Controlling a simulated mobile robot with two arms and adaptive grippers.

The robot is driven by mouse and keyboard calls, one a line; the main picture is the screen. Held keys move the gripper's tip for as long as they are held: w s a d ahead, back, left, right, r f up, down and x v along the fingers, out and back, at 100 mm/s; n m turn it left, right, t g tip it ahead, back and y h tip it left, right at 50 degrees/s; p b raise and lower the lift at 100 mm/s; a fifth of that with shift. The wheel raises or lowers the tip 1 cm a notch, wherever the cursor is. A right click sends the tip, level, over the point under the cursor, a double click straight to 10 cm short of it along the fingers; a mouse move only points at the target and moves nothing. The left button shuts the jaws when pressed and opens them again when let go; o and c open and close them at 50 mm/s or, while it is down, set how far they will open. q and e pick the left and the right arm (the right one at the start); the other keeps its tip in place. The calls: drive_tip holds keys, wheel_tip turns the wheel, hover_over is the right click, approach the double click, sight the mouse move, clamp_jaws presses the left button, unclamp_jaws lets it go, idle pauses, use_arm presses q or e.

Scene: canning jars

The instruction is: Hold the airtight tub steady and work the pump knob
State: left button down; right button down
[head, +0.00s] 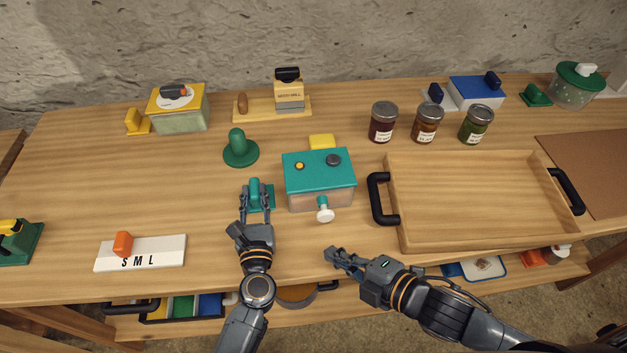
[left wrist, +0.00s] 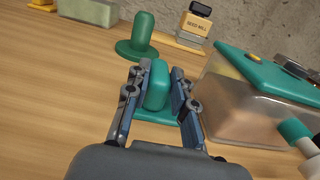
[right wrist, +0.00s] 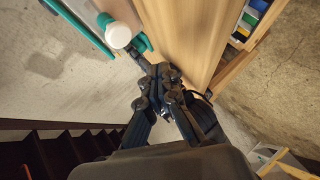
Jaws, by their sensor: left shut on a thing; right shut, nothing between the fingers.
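The airtight tub (head: 318,181) stands mid-table, a clear box with a teal lid that carries a yellow button and a dark knob. Its white pump knob (head: 325,215) sticks out of the front on a teal stem; it also shows in the right wrist view (right wrist: 118,36). My left gripper (head: 256,194) is shut on an upright teal grip (left wrist: 158,86) on a flat teal base, just left of the tub. Whether that base joins the tub I cannot tell. My right gripper (head: 335,257) is shut and empty, in front of and below the pump knob, apart from it.
A wooden tray (head: 470,200) with black handles stands right of the tub. A green knobbed piece (head: 240,150) is behind my left gripper, and a yellow block (head: 322,141) behind the tub. A white S M L board (head: 140,254) lies front left. Several jars stand behind the tray.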

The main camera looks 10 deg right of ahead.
sight(326, 216)
drive_tip(key=s, duration=0.3)
drive_tip(key=shift+s, duration=0.4)
drive_tip(key=shift+w, duration=0.15)
drive_tip(key=shift+w, duration=4.3)
drive_tip(key=shift+w, duration=0.1)
drive_tip(key=shift+w+a, duration=0.1)
drive_tip(key=shift+w, duration=0.2)
